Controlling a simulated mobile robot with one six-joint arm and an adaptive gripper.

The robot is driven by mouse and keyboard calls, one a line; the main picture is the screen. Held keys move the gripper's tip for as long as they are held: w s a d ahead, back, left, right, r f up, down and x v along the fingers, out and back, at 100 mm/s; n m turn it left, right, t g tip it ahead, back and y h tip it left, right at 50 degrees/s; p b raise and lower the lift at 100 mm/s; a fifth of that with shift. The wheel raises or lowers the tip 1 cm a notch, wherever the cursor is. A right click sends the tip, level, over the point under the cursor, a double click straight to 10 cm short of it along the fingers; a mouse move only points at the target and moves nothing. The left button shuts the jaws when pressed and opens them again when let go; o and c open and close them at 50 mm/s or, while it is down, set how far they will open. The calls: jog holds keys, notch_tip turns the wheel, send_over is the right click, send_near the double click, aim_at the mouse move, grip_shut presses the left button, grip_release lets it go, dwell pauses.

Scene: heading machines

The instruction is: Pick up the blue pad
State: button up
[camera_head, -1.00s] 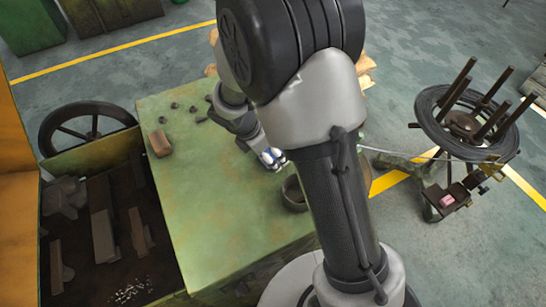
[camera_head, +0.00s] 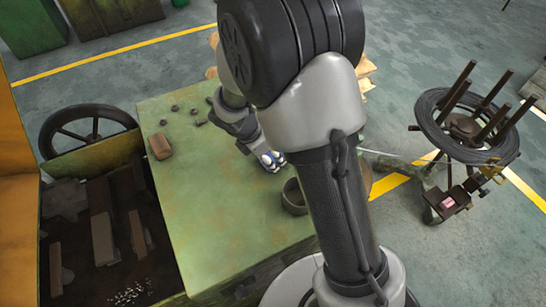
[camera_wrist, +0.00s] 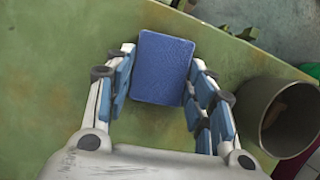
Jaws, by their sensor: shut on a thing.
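The blue pad (camera_wrist: 162,68) is a flat, rectangular, textured piece in the upper middle of the wrist view, between the two fingers of my gripper (camera_wrist: 161,82). My gripper is shut on it, with blue-padded fingers at its left and right sides. In the head view my gripper (camera_head: 271,161) is low over the green tabletop (camera_head: 205,215), near its right side. The pad is not clearly visible there. I cannot tell whether the pad touches the table.
A round grey cup (camera_wrist: 287,112) stands close to the right of my gripper, with something brownish inside; it also shows in the head view (camera_head: 292,198). A brown block (camera_head: 160,146) and several small dark pieces lie farther left. The table's front left is clear.

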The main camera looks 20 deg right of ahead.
notch_tip(320, 180, up, 20)
jog(key=p, duration=0.6)
jog(key=o, duration=0.5)
jog(key=c, duration=0.4)
jog(key=shift+f, duration=0.1)
